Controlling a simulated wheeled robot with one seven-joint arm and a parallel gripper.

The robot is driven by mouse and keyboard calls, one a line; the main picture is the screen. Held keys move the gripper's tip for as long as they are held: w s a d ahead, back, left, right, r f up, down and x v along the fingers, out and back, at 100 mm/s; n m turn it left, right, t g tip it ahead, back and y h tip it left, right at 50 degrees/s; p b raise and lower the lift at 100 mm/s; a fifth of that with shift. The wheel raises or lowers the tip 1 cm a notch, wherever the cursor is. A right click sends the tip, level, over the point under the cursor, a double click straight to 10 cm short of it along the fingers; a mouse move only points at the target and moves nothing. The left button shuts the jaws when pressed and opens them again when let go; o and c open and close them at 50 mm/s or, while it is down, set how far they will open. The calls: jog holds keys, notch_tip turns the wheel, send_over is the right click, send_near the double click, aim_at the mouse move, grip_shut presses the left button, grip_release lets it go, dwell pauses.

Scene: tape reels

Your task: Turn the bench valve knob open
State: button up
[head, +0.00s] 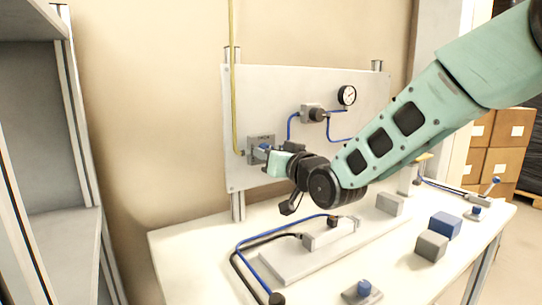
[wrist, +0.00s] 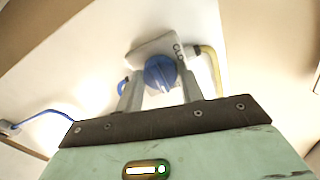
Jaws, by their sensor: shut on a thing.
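The blue valve knob (wrist: 160,73) sits on a grey valve body (wrist: 143,50) fixed to the upright panel. In the wrist view it is between the two grey fingers of my gripper (wrist: 160,88), which is shut on it. Part of a label beginning "CLO" shows beside the knob. In the head view, my gripper (head: 268,153) is at the valve plate (head: 254,143) on the panel's lower left. The fingers and much of the knob are hard to make out there, so its exact turn is unclear.
The white panel (head: 240,100) carries a pressure gauge (head: 347,95), a second fitting (head: 311,113) and blue hoses. A yellow pipe (head: 233,100) runs down to the valve. The bench (head: 190,245) below holds a blue block (head: 445,224), grey blocks and a blue-knobbed part (head: 363,289).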

jog(key=o, duration=1)
jog(key=b+v, duration=0.2)
jog(key=v, duration=1.5)
jog(key=shift+s+d, duration=0.15)
jog(key=shift+s, duration=0.05)
jog(key=s+d+f+n+g+h+p, duration=0.1)
jog(key=s+f+n+g+h+p, duration=0.1)
jog(key=s+f+g+h+p, duration=0.6)
jog(key=s+d+g+p, duration=0.1)
jog(key=s+d+g, duration=0.1)
jog(key=s, duration=0.3)
jog(key=s+d+g+h+p, duration=0.1)
jog(key=s+g, duration=0.1)
jog(key=s, duration=0.4)
jog(key=s+d+n+g+p, duration=0.1)
jog(key=s+d+g, duration=0.1)
jog(key=s, duration=0.4)
jog(key=shift+d+r+g, duration=0.1)
jog(key=shift+d+g, duration=0.25)
jog(key=shift+g, duration=0.15)
